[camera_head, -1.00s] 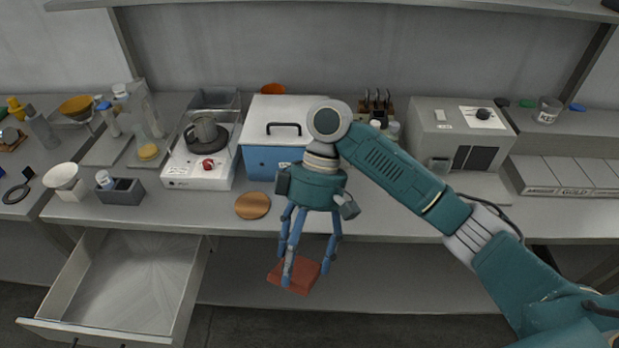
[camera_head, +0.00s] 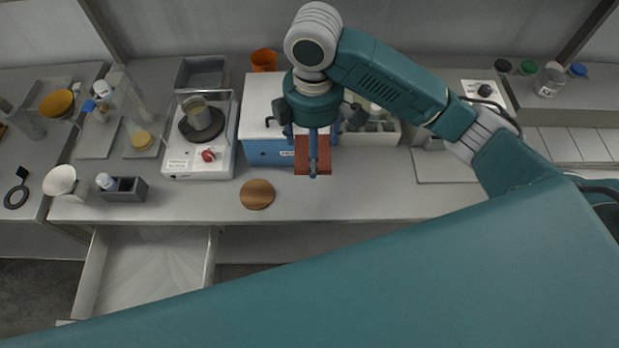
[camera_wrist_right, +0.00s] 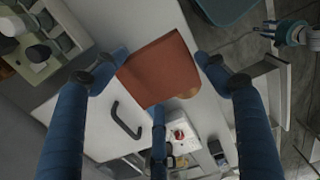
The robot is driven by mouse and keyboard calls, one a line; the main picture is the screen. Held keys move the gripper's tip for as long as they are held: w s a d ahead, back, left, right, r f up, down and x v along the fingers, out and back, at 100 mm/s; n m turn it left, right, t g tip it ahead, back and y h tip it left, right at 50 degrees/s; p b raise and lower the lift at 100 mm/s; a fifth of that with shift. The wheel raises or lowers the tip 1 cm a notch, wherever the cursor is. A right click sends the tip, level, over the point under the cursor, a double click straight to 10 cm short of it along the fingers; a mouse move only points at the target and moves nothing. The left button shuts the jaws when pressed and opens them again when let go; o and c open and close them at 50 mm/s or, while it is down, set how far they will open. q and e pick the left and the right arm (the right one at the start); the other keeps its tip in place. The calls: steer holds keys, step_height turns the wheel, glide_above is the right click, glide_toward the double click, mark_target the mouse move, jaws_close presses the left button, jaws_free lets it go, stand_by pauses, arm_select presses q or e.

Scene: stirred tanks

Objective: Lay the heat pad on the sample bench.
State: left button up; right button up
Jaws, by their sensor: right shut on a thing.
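The heat pad, a flat reddish-brown square (camera_head: 302,160), is held by my right gripper (camera_head: 313,148). In the right wrist view the pad (camera_wrist_right: 160,72) sits between the blue fingers of the right gripper (camera_wrist_right: 160,75). One finger covers part of it in the head view. The pad is in the air over the front of the blue and white box. The grey bench top (camera_head: 370,202) lies below, apart from the pad as far as I can tell. What looks like my left gripper (camera_wrist_right: 290,35) shows small at the wrist view's upper right; its jaws are unclear.
The blue and white box (camera_head: 262,110) is behind the pad. A round copper-brown disc (camera_head: 257,194) and a white hot plate (camera_head: 199,163) stand left. An open drawer (camera_head: 150,262) juts out below. The front bench strip right of the disc is clear.

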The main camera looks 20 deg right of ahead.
steer(key=f, duration=0.1)
steer(key=s+f+p, duration=0.1)
steer(key=s+f, duration=0.1)
steer(key=f, duration=0.3)
steer(key=w+f+p, duration=0.1)
steer(key=f, duration=0.2)
steer(key=f+p, duration=0.1)
steer(key=f, duration=0.2)
steer(key=shift+w+f, duration=0.1)
steer(key=shift+w, duration=0.1)
steer(key=shift+s+f, duration=0.15)
steer(key=shift+f, duration=0.4)
step_height(320, 180, down, 3)
steer(key=shift+s+f+p, duration=0.1)
steer(key=shift+f+p, duration=0.1)
steer(key=shift+p, duration=0.25)
steer(key=shift+f, duration=0.3)
steer(key=o, duration=1.2)
arm_select(q)
steer(key=r, duration=0.3)
steer(key=shift+s+r, duration=0.25)
steer(key=shift+r, duration=0.1)
